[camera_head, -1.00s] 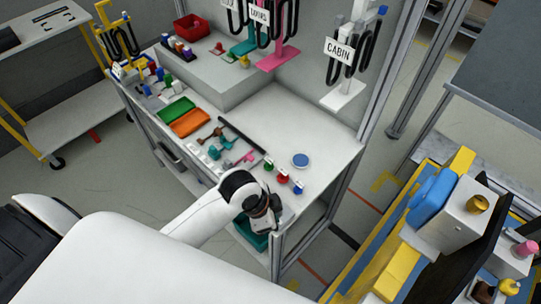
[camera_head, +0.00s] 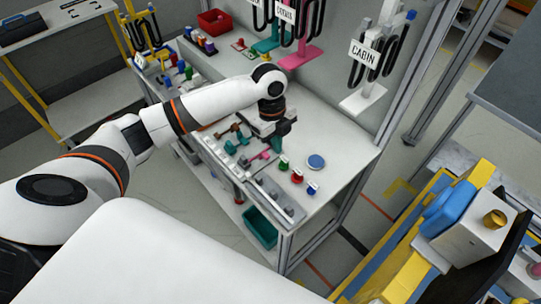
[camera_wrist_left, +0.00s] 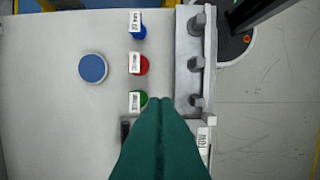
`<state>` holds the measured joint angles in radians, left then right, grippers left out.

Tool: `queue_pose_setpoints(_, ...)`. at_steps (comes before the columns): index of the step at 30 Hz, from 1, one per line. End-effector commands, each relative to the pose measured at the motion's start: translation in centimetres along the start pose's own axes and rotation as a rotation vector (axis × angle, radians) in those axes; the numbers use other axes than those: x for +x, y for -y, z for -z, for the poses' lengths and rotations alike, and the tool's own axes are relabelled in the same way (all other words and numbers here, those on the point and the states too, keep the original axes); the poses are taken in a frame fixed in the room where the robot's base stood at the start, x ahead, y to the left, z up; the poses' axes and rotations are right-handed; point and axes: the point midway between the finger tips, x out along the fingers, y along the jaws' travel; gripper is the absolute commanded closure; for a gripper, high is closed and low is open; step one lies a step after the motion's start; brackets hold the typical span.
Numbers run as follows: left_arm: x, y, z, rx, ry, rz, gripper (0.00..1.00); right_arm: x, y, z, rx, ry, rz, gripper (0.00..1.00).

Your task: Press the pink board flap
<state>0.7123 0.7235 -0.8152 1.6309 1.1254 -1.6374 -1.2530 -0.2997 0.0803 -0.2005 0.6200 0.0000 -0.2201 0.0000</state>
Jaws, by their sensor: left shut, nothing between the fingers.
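A small pink piece (camera_head: 264,155) shows on the board at the table's front edge in the head view. It is too small to tell whether it is a flap or how it stands. My left gripper (camera_head: 277,147) hangs just beside it, over the table; I cannot tell whether they touch. In the left wrist view its green fingers (camera_wrist_left: 160,103) are shut together with nothing between them. No pink shows in that view. My right gripper is not in view.
Blue, red (camera_wrist_left: 140,64) and green labelled knobs stand near the fingers. A grey strip with several posts (camera_wrist_left: 196,62) runs alongside. A blue disc (camera_head: 316,162) lies on the table. A CABIN hanger stand (camera_head: 363,98) rises behind. The right table end is largely clear.

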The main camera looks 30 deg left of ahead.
Motion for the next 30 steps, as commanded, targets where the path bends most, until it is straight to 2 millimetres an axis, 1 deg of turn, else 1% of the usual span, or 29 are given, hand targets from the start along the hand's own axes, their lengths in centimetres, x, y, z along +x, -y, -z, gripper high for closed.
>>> queue_pose_setpoints(3,-0.4,-0.1,0.4,0.01,-0.001,0.003,1.0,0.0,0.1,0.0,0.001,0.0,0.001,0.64)
queue_pose_setpoints(12,-0.4,-0.1,0.4,0.011,0.0,0.004,1.0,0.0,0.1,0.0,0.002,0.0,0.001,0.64)
queue_pose_setpoints(14,-0.2,-0.1,0.4,0.01,0.0,0.004,1.0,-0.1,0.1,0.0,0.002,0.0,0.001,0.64)
queue_pose_setpoints(17,0.5,-0.1,0.3,0.009,0.001,0.006,1.0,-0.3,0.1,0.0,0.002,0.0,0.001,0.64)
queue_pose_setpoints(20,1.9,-0.1,0.3,0.009,0.002,0.007,1.0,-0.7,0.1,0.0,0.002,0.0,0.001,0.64)
queue_pose_setpoints(30,9.1,0.0,0.3,0.008,0.002,0.008,1.0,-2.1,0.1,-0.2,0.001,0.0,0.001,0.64)
